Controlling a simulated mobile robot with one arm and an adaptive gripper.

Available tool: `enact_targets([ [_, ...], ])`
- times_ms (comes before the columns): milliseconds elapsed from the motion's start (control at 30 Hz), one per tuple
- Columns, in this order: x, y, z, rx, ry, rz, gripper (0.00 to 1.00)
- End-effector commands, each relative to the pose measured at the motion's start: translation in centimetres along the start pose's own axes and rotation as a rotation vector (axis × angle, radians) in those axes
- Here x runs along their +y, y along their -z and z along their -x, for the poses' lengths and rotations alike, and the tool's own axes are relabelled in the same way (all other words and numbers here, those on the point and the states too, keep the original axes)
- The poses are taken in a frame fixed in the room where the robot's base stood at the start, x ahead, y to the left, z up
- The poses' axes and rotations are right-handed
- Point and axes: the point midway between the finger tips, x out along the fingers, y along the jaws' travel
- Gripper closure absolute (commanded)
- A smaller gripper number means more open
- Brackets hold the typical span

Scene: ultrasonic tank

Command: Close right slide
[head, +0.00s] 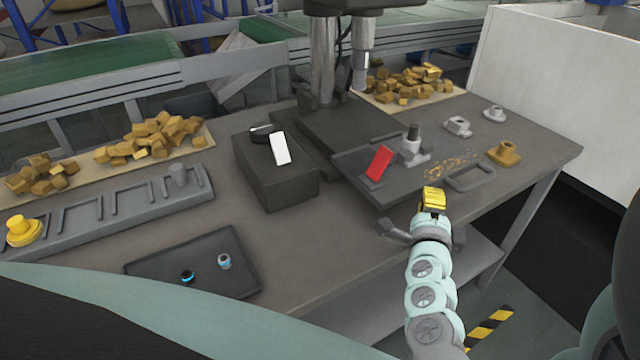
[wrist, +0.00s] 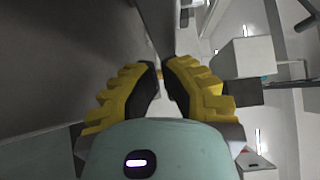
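A flat dark plate (head: 350,160) at the right side of the bench, beside the machine base, may be the right slide; I cannot tell for certain. A red upright tab (head: 379,163) and a grey fitting with a dark knob (head: 413,147) stand on it. My gripper (head: 433,192) is just in front of the plate's near right corner, with its yellow fingers pointing toward the bench. In the wrist view the fingertips (wrist: 161,67) are almost together, with only a narrow gap and nothing between them.
A dark box (head: 278,180) with a white tab (head: 281,148) stands left of the machine column (head: 323,60). A grey handle-shaped part (head: 470,177) and a brass fitting (head: 504,152) lie right of the plate. A tray (head: 150,268) with small parts lies front left.

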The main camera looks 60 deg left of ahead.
Motion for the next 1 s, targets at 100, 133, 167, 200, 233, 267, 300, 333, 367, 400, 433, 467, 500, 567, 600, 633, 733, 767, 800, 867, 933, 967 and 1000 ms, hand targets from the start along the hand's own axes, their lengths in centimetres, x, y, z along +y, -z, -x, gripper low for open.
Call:
enact_targets([
  [100,0.0,-0.2,-0.2,-0.002,0.001,0.000,1.00],
  [133,0.0,-0.3,-0.3,-0.002,0.001,0.000,1.00],
  [167,0.0,-0.5,-0.4,-0.002,0.001,0.000,1.00],
  [200,0.1,-0.7,-0.7,-0.001,0.001,0.000,1.00],
  [233,0.1,-0.9,-0.9,-0.001,0.001,-0.002,1.00],
  [267,0.1,-1.1,-1.2,0.000,0.001,-0.003,1.00],
  [300,0.1,-1.5,-1.6,0.000,0.002,-0.003,1.00],
  [333,0.1,-1.9,-2.0,0.000,0.003,-0.004,1.00],
  [367,0.0,-2.3,-2.5,-0.001,0.004,-0.004,1.00],
  [400,0.1,-2.9,-3.0,-0.002,0.003,-0.004,1.00],
  [433,0.2,-3.4,-3.5,-0.002,0.001,-0.005,1.00],
  [467,0.2,-3.9,-4.0,-0.003,0.001,-0.004,1.00],
  [500,0.1,-4.5,-4.7,-0.003,0.003,-0.005,1.00],
  [567,0.2,-5.5,-5.6,-0.002,0.003,-0.003,1.00],
  [600,0.2,-6.1,-6.2,-0.003,0.002,-0.003,1.00],
  [633,0.1,-6.5,-6.7,-0.002,0.003,-0.003,1.00],
  [733,0.2,-7.8,-7.9,-0.001,0.003,-0.001,1.00],
  [767,0.1,-8.2,-8.3,-0.002,0.003,-0.001,1.00],
  [800,0.1,-8.6,-8.7,-0.002,0.003,-0.001,1.00],
  [867,0.1,-9.2,-9.3,-0.003,0.002,-0.001,1.00],
  [933,0.1,-9.9,-10.0,-0.004,0.001,0.001,1.00],
  [967,0.1,-10.1,-10.2,-0.003,0.003,0.001,1.00],
  [1000,0.0,-10.3,-10.5,-0.001,0.004,0.001,1.00],
])
